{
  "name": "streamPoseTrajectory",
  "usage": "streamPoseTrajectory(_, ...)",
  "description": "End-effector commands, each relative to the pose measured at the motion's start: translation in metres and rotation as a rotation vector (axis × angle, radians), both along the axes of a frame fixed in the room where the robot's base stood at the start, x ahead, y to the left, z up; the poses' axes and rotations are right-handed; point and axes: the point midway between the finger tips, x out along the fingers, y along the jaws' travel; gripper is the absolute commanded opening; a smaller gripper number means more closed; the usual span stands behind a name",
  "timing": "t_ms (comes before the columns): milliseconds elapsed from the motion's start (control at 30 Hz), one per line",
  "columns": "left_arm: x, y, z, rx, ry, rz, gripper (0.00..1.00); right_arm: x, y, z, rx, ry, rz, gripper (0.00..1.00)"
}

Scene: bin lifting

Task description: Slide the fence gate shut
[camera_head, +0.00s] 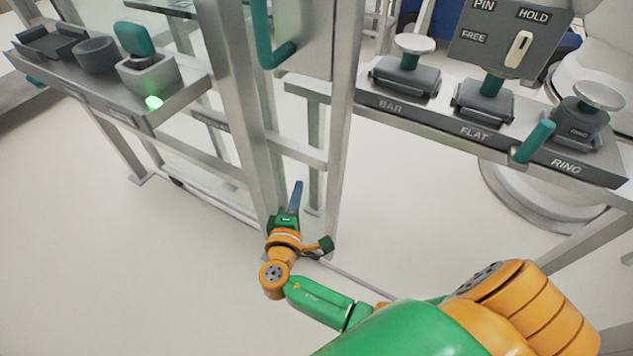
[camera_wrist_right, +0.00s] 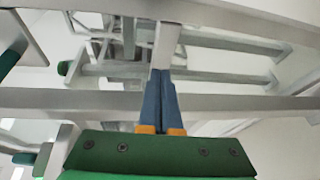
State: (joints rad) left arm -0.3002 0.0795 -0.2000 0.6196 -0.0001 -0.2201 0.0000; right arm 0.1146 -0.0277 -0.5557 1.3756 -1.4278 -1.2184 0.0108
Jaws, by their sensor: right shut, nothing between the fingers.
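A tall grey metal frame (camera_head: 345,110) with upright posts stands in the middle of the head view, and it looks like part of the fence gate. A teal bent handle (camera_head: 285,54) is on its upper part. I cannot tell how far the gate is open. My right gripper (camera_head: 298,185) is low between the two front posts, well below the handle. Its blue fingers are together and empty, pointing up. In the right wrist view the shut fingers (camera_wrist_right: 160,75) overlap grey bars (camera_wrist_right: 60,102); contact cannot be told. My left gripper is not in view.
A grey shelf (camera_head: 180,98) at the left carries dark holders and a green light (camera_head: 153,102). A rail (camera_head: 400,113) marked BAR, FLAT and RING at the right carries clamps and a teal peg (camera_head: 534,141). Pale floor (camera_head: 120,260) is clear at the lower left.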

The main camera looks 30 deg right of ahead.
Motion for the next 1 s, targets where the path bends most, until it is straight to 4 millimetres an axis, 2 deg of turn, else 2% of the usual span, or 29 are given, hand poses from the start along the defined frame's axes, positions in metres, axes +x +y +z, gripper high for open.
streamPoseTrajectory(33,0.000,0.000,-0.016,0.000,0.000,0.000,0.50,0.002,0.001,0.009,-0.029,-0.070,-0.018,0.00)
streamPoseTrajectory(100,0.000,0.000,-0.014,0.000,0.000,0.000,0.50,0.004,-0.001,0.029,-0.056,-0.121,-0.037,0.00)
streamPoseTrajectory(167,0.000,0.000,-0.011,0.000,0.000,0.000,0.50,0.008,-0.005,0.035,-0.062,-0.129,-0.041,0.00)
streamPoseTrajectory(367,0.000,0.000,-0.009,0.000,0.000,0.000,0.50,0.037,-0.031,0.036,-0.062,-0.125,-0.040,0.00)
streamPoseTrajectory(600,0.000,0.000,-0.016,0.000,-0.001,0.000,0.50,0.077,-0.065,0.034,-0.061,-0.122,-0.041,0.00)
streamPoseTrajectory(633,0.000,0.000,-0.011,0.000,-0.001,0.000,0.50,0.076,-0.069,0.036,-0.061,-0.119,-0.040,0.00)
streamPoseTrajectory(733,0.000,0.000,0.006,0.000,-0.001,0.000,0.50,0.059,-0.076,0.040,-0.060,-0.117,-0.038,0.00)
streamPoseTrajectory(1000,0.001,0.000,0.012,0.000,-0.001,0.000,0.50,0.042,-0.086,0.035,-0.059,-0.119,-0.038,0.00)
